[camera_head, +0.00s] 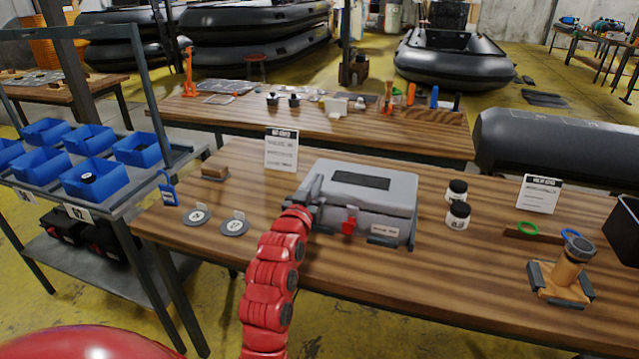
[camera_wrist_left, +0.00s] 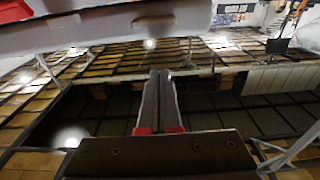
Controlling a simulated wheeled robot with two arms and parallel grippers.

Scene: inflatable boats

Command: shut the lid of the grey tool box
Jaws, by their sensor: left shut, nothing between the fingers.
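The grey tool box (camera_head: 385,222) stands on the near wooden table in the head view. Its lid (camera_head: 395,187), with a dark panel on top, lies down over the body or very near it; I cannot tell whether a small gap is left. My left gripper (camera_head: 316,187) is at the box's left front corner, beside the lid; contact is unclear. In the left wrist view its fingers (camera_wrist_left: 160,78) are together and empty. A pale grey surface, probably the box, crosses the top there. My right gripper is not in view.
Left of the box are two round discs (camera_head: 235,222), a blue padlock (camera_head: 167,189) and a sign card (camera_head: 282,150). A shelf with blue bins (camera_head: 95,180) is at the left.

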